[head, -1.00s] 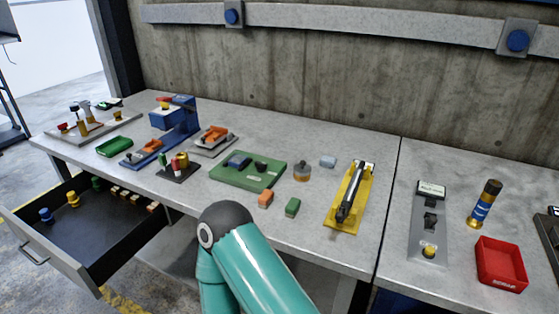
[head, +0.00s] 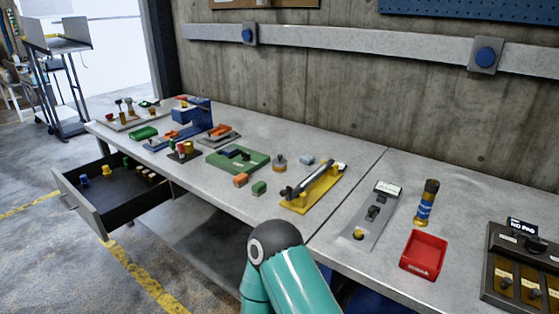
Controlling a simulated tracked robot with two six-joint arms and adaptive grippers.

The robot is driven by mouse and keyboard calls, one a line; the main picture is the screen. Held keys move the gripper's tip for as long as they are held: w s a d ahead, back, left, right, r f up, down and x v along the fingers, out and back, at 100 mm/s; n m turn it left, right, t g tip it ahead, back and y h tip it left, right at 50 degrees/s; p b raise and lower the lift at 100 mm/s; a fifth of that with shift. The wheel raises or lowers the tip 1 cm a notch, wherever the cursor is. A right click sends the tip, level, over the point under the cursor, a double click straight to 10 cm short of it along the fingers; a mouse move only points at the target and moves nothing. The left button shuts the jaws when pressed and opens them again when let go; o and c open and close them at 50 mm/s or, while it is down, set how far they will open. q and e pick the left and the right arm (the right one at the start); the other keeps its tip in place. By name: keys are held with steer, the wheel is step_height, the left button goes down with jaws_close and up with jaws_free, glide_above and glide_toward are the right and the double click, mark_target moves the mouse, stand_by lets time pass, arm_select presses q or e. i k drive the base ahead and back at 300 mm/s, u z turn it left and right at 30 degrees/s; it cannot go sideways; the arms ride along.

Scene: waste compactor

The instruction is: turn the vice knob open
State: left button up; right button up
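One teal arm of mine with a dark grey joint enters at the bottom centre, in front of the bench. Neither gripper is in view, and nothing of mine touches the blue device.
An open drawer (head: 84,212) juts out at the left front. On the bench are a green fixture (head: 259,163), a yellow stand (head: 298,205), a red tray (head: 423,256), a blue-and-black cylinder (head: 427,203) and a dark rack (head: 520,262). Open floor lies at the left.

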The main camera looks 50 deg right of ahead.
mark_target(246, 156)
steer(key=k, duration=0.9)
steer(key=z, duration=0.55)
steer(key=i, duration=1.05)
